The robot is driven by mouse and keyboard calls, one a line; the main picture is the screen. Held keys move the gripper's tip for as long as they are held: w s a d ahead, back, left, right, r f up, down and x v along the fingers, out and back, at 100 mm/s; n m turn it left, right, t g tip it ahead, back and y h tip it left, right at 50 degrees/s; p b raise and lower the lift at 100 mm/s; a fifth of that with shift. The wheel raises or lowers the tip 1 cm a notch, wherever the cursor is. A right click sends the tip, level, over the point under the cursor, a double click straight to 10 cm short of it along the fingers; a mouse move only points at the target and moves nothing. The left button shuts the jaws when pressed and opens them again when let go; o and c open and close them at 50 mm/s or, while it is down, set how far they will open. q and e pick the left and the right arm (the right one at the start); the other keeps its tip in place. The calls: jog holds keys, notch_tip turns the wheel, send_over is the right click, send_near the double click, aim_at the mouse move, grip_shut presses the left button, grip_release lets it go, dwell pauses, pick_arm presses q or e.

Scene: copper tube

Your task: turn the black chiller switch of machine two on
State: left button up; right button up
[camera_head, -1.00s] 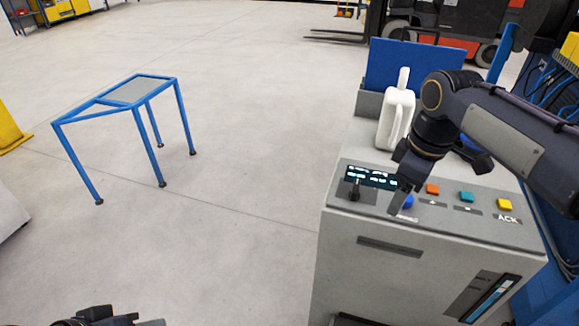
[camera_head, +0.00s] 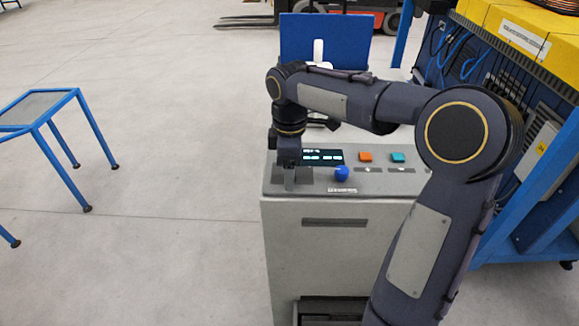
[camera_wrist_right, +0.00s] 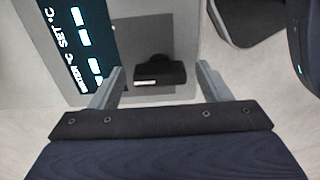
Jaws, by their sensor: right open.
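The machine's grey console (camera_head: 330,225) stands in front of me, with a lit display (camera_head: 323,157) on its sloped top. In the right wrist view, the black chiller switch (camera_wrist_right: 160,72) sits on a grey plate beside the display (camera_wrist_right: 82,40), which reads WATER °C and SET °C. My right gripper (camera_head: 288,176) is over the left end of the panel and hides the switch in the head view. In the wrist view its open fingers (camera_wrist_right: 160,84) lie on either side of the switch, with gaps visible. My left gripper is out of view.
A white object (camera_head: 318,50) stands behind, before a blue panel (camera_head: 296,38). A blue-framed table (camera_head: 40,108) is at left, with clear floor between.

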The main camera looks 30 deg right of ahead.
jog(key=c, duration=1)
jog(key=shift+m+p, duration=0.3)
jog(key=shift+m, duration=0.1)
jog(key=shift+r+m+p, duration=0.1)
jog(key=shift+m+p, duration=0.25)
jog(key=shift+m, duration=0.25)
jog(key=m+p, duration=0.1)
jog(key=m, duration=0.2)
jog(key=shift+m, duration=0.3)
jog(key=m+p, duration=0.1)
jog(key=m, duration=0.2)
jog(key=shift+m+p, duration=0.6)
jog(key=shift+m, duration=1)
